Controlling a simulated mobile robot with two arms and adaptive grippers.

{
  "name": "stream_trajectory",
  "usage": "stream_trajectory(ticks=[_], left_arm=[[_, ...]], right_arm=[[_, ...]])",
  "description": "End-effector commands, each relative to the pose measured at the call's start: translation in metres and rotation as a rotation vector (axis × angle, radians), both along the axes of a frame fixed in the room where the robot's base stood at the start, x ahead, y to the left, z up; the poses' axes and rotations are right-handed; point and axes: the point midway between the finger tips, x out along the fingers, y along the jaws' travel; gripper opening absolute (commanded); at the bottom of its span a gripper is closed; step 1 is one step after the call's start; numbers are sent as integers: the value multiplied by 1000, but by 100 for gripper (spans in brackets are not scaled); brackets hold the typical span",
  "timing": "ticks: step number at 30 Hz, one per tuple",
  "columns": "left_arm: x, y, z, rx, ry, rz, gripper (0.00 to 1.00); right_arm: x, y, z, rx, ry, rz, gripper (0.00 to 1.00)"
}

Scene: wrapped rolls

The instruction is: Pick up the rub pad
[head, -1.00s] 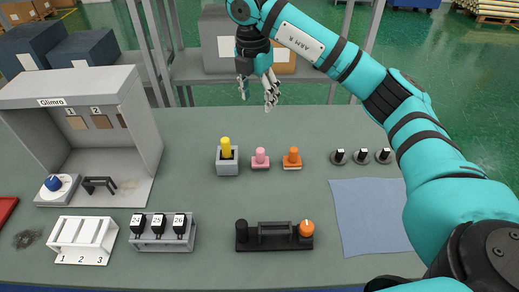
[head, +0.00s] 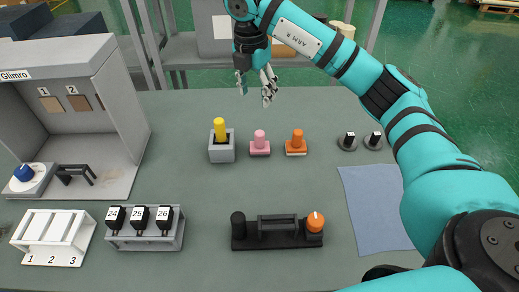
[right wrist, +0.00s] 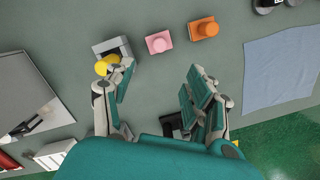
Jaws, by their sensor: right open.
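No thing is labelled as the rub pad, so I cannot tell which it is. A pink knobbed pad (head: 260,147) and an orange knobbed pad (head: 296,146) stand side by side on the table. Both also show in the right wrist view, pink (right wrist: 159,42) and orange (right wrist: 204,28). A grey block with a yellow knob (head: 221,150) stands left of them. My right gripper (head: 256,88) is open and empty above the table's far edge, apart from the pads. In the right wrist view (right wrist: 160,85) its left finger partly overlaps the yellow knob. My left gripper is out of view.
A black holder with an orange knob (head: 278,240) is at the front. A blue cloth (head: 376,210) and black knobs (head: 348,142) lie right. A numbered rack (head: 145,240), a white rack (head: 55,252) and a grey booth (head: 120,130) are left. The middle is clear.

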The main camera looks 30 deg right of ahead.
Motion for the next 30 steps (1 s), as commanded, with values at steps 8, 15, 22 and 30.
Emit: stream_trajectory(ticks=[8,15,22,30], left_arm=[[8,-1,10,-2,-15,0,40],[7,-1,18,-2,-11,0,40],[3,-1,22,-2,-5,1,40],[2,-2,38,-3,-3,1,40]], right_arm=[[2,-6,-56,-1,6,-1,55],[5,-11,-99,0,3,-1,55],[6,-12,-115,0,4,0,55],[8,-14,-153,0,3,-1,55]])
